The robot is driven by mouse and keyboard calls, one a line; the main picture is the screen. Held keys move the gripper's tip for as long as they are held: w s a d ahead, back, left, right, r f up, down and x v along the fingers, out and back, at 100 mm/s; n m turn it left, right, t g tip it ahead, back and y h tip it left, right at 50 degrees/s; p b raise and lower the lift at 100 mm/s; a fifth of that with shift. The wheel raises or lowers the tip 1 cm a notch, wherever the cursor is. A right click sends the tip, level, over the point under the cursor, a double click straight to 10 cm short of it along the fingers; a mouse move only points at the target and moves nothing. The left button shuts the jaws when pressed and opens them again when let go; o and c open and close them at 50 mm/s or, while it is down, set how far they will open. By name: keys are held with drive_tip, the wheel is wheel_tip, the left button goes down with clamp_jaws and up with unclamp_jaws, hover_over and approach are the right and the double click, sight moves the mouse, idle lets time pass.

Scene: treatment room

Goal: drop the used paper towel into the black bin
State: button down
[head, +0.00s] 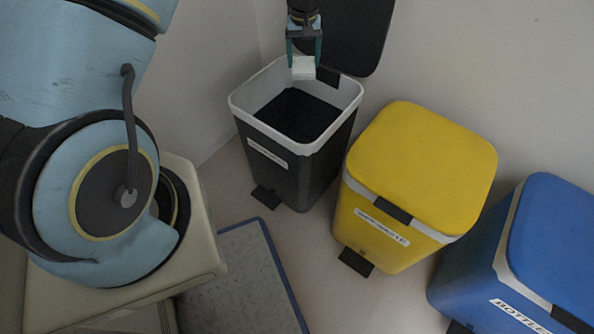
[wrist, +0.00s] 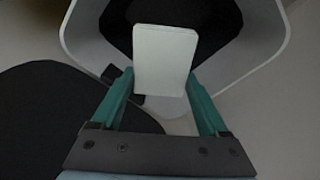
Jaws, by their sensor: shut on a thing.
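The black bin (head: 318,160) stands against the wall with its lid (head: 345,30) raised at the back. Its white-rimmed opening faces up, and its inside looks dark. My gripper (head: 304,62) is shut on the used paper towel (head: 303,70), a pale folded piece, at the back part of the bin's opening. In the wrist view the paper towel (wrist: 166,60) sits between the two green fingers of my gripper (wrist: 164,84), in front of the bin's rim (wrist: 272,45) and dark inside.
A yellow bin (head: 425,165) with its lid shut stands right of the black bin. A blue bin (head: 565,240), also shut, stands farther right. A blue-edged mat (head: 245,280) lies on the floor in front.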

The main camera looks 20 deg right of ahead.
drive_tip(key=shift+f+b, duration=0.85)
drive_tip(key=shift+f, duration=0.75)
unclamp_jaws()
drive_tip(key=shift+r, duration=0.1)
drive_tip(key=r, duration=0.7)
drive_tip(key=r+p, duration=0.1)
drive_tip(key=r, duration=0.2)
drive_tip(key=shift+s+a+r, duration=0.35)
